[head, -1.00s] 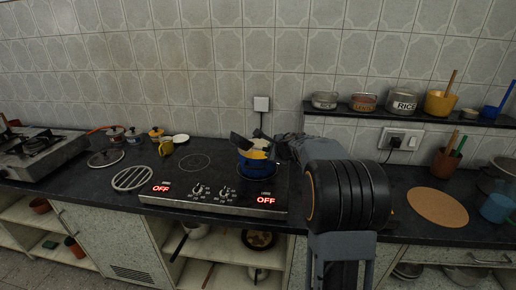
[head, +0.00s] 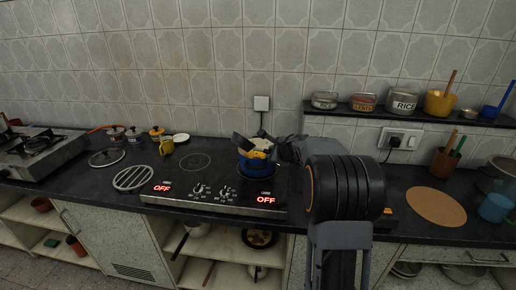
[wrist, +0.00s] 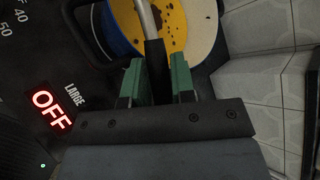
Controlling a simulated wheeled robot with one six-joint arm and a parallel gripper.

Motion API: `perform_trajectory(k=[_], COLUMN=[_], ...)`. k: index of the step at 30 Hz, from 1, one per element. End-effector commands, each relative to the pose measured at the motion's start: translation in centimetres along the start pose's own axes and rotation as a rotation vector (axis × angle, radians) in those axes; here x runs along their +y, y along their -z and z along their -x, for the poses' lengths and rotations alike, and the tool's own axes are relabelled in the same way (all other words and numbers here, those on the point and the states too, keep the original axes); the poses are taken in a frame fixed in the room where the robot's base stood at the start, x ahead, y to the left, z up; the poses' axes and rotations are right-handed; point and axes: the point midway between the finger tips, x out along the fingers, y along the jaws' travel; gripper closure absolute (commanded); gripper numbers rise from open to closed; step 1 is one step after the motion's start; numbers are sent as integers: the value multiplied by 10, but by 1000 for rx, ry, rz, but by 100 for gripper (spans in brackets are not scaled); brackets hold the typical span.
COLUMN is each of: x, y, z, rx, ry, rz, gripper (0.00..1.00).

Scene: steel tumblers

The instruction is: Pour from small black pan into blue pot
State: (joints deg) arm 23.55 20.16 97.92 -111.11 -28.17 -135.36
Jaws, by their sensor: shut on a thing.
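The blue pot (head: 252,166) stands on the right part of the black cooktop, with yellow showing at its top. In the wrist view, part of the blue pot (wrist: 119,30) shows below a yellow surface with dark spots and a cream-coloured area. My gripper (wrist: 157,68) has its green fingers shut on a dark handle (wrist: 156,58) with a metal shaft that runs over the yellow surface. The small black pan (head: 239,141) appears tilted above the pot's left side in the head view. Its inside and any flow are too small to tell.
The cooktop's front panel shows red OFF signs (head: 266,200). A round cork mat (head: 437,205) lies on the right counter.

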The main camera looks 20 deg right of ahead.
Motion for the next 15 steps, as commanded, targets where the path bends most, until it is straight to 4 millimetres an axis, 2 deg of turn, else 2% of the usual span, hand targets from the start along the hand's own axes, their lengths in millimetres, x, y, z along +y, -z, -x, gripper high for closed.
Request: perform_trajectory(k=[15], x=[-5], y=[-4], z=[4], rx=[-18], ry=[-28], rz=[-46], gripper=[100])
